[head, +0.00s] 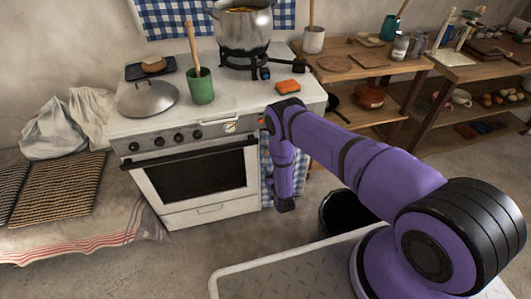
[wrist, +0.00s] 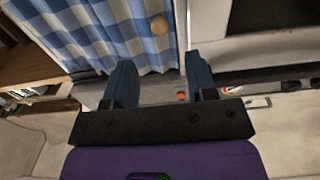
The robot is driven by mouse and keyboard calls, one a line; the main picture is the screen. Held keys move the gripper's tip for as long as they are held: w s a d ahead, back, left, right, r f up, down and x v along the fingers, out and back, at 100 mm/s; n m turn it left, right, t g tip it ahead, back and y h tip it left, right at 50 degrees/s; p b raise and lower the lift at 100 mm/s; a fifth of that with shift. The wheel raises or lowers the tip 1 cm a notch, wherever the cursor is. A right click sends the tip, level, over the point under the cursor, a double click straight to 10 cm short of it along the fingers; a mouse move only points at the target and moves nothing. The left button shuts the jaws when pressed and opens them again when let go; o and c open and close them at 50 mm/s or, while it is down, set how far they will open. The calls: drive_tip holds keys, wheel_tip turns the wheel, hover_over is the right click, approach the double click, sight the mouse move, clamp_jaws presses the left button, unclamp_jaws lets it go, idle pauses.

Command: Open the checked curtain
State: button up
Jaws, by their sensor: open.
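The blue-and-white checked curtain (head: 303,172) hangs just right of the oven in the head view, partly hidden behind my arm. In the wrist view the curtain (wrist: 95,35) fills the upper left and hangs in soft folds. A round wooden knob (wrist: 160,25) shows near its right edge. My gripper (wrist: 159,62) is open, with its two fingers apart and nothing between them. Its fingertips point toward the curtain's edge, with the knob beyond them. In the head view my gripper (head: 280,200) is low in front of the curtain; contact cannot be told.
The white stove (head: 190,195) stands left of the curtain, with a green pot (head: 200,87) and an orange cloth (head: 288,86) on top. A wooden shelf (head: 385,112) stands to the right. A black bucket (head: 340,212) is on the floor near my arm.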

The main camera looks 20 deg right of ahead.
sight(267, 154)
drive_tip(key=w, duration=1)
